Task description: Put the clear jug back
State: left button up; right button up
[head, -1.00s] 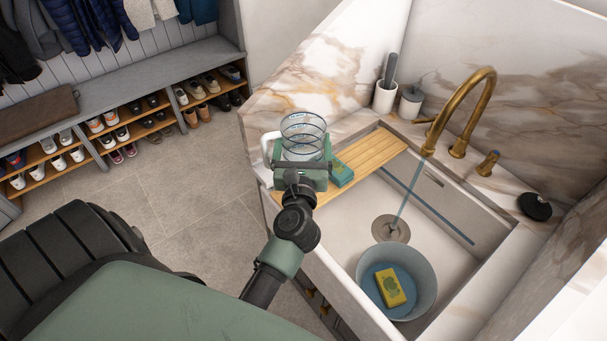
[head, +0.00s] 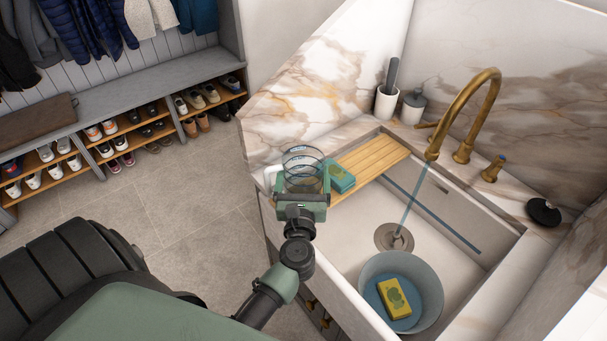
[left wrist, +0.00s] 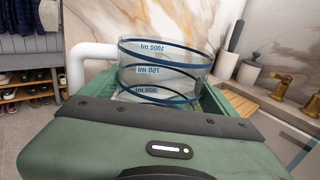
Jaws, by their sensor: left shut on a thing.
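The clear jug (head: 303,164) has dark blue bands and a white handle on its left side. My left gripper (head: 302,188) is shut on it and hides its lower part. In the head view the jug appears over the near left end of the slatted wooden board (head: 372,160) at the sink's left; I cannot tell if it touches anything below. In the left wrist view the jug (left wrist: 163,70) looks upright between the green fingers, with ml marks on its wall. My right gripper is not in view.
A teal sponge (head: 341,177) lies on the board close behind the gripper. Water runs from the brass tap (head: 462,100) into the sink (head: 350,232). A grey-blue bowl (head: 432,292) there holds water and a yellow sponge (head: 394,297).

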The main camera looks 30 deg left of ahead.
pick_arm(q)
jog(key=shift+f, duration=0.25)
jog(key=o, duration=1.3)
jog(key=shift+r, duration=0.1)
jog(key=shift+r, duration=0.1)
jog(key=shift+s, duration=0.15)
jog(key=shift+b+v, duration=1.55)
jog(key=shift+v, duration=4.35)
